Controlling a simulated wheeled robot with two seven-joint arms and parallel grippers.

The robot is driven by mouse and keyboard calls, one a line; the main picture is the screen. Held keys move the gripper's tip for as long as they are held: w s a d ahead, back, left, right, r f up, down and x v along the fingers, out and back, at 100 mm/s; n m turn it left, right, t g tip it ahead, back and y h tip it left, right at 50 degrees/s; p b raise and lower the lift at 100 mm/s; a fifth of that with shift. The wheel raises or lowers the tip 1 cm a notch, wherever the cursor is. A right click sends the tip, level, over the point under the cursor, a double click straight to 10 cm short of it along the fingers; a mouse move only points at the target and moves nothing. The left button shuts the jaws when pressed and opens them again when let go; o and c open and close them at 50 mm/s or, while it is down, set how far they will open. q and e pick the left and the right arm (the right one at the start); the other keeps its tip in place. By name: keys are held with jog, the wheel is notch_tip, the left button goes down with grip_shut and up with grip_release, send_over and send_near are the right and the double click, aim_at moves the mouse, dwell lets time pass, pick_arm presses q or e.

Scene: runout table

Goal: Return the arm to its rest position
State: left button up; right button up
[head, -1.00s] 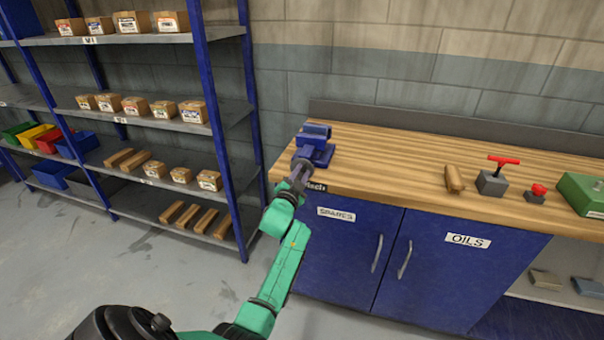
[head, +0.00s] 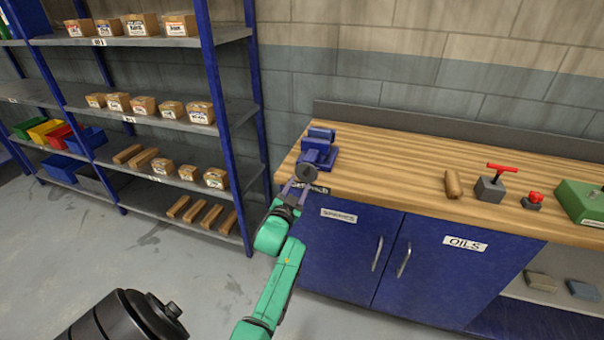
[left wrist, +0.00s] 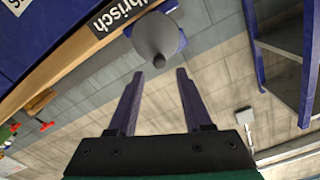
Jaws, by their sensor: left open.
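My left gripper (head: 296,186) is at the front edge of the workbench, just below a blue vise (head: 319,150). In the left wrist view its two fingers (left wrist: 158,76) are spread apart with nothing between them. A grey round part with a pointed tip (left wrist: 158,38), seemingly on the front of the vise, lies just beyond the fingertips and looks apart from them. The green arm reaches up from the bottom of the head view. My right gripper is not in view.
The wooden bench top (head: 400,165) holds a wooden piece (head: 453,184), a red-handled grey block (head: 490,186), a red-knobbed part (head: 533,200) and a green box (head: 582,203). Blue cabinet doors (head: 345,250) stand below. A shelf rack (head: 227,150) stands left; grey floor (head: 150,260) is open before it.

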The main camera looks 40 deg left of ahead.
pick_arm(q)
jog(key=shift+v, duration=1)
jog(key=shift+f, duration=0.1)
